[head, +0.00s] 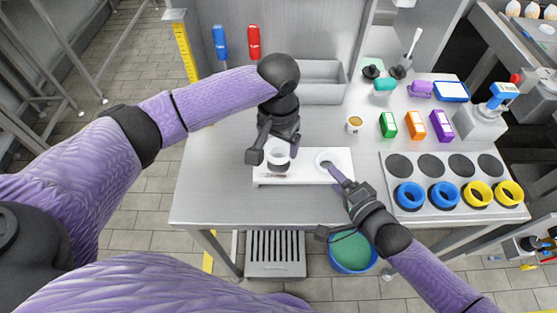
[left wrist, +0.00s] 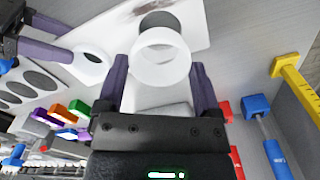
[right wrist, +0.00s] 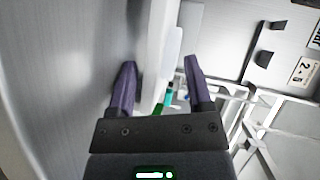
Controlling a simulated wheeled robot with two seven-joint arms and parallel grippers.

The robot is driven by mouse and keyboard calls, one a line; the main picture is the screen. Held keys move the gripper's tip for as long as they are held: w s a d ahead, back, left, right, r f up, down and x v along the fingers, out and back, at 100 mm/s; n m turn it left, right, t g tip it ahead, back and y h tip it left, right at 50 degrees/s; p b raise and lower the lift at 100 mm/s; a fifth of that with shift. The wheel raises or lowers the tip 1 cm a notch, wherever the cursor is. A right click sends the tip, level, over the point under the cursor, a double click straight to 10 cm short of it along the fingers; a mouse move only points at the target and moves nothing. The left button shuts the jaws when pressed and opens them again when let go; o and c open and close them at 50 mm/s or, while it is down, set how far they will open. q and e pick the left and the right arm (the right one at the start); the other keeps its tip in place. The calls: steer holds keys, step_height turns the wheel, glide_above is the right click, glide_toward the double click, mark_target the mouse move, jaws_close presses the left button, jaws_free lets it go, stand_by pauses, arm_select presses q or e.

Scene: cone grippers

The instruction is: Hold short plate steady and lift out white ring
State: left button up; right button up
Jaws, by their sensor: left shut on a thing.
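The short white plate (head: 308,172) lies on the grey table in front of me. My left gripper (head: 279,146) is shut on a white ring (head: 278,155), raised above the dark left hole of the plate. In the left wrist view the ring (left wrist: 160,66) sits between the fingertips, apart from the plate (left wrist: 108,28) behind it. A second white ring (head: 323,157) is at the plate's right hole. My right gripper (head: 335,180) is at the plate's right front edge. In the right wrist view its fingers stand apart, one on each side of the plate (right wrist: 156,55).
To the right, a grey board (head: 440,190) holds blue and yellow rings. A grey tray (head: 320,85) is at the back. The table's left part is clear.

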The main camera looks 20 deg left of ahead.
steer(key=shift+o, duration=0.2)
steer(key=shift+s+f, duration=0.1)
steer(key=shift+f, duration=0.1)
steer(key=shift+d, duration=0.15)
steer(key=v, duration=1.2)
steer(key=shift+r, duration=0.2)
